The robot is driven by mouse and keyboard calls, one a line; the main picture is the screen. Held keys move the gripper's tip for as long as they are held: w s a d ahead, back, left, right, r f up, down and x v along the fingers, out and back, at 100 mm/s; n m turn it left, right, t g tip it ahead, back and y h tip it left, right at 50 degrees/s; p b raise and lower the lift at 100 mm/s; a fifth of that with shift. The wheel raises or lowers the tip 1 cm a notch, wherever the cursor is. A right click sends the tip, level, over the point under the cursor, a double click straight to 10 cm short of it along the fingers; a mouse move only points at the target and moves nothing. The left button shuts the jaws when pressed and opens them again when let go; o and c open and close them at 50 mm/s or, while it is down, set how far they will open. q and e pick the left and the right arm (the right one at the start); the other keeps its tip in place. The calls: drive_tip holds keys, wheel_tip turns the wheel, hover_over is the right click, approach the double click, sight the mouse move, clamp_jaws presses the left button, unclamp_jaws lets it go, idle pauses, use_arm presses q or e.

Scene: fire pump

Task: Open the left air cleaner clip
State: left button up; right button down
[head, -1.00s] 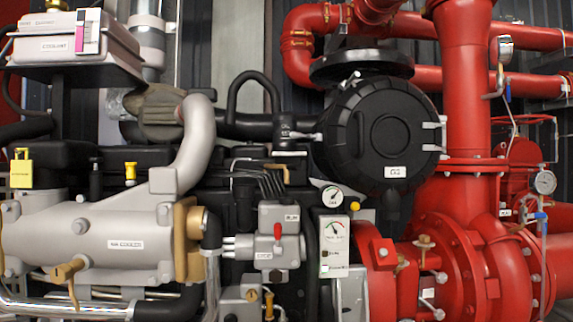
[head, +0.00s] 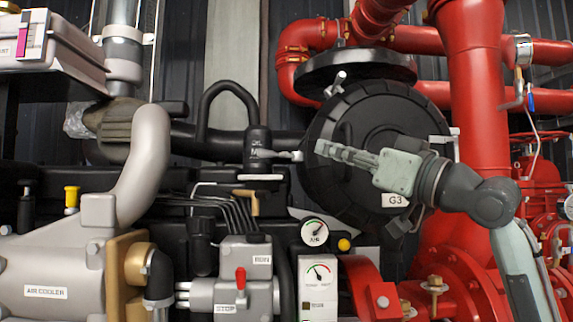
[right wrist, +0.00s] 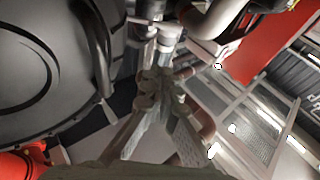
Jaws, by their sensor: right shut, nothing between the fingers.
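The air cleaner is a round black canister (head: 345,120) with a ribbed lid and a G3 label (head: 396,200). Its left clip (head: 285,155) is a small pale lever at the lid's left edge, sticking out to the left. My right gripper (head: 322,148) reaches in from the right across the lid. Its fingers are shut and empty, with their tips a little right of the left clip; contact cannot be told. In the right wrist view, the shut fingers (right wrist: 160,82) are beside the black lid (right wrist: 40,65). My left gripper is not in view.
Other pale clips are at the lid's top (head: 337,83) and right edge (head: 440,138). A black hose (head: 228,92) and fitting (head: 257,150) stand left of the lid. Red pipes (head: 470,80) fill the right side. A gauge (head: 314,232) sits below.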

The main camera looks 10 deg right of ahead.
sight(281, 155)
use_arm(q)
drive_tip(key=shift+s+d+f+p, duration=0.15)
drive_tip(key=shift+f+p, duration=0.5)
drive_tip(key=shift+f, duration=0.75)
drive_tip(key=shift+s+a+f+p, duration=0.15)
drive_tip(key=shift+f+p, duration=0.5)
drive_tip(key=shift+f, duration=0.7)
use_arm(e)
drive_tip(key=a+f+x, duration=0.1)
drive_tip(key=x, duration=0.9)
drive_tip(key=shift+w+a+f, duration=0.3)
drive_tip(key=shift+w, duration=0.05)
drive_tip(key=shift+d, duration=0.1)
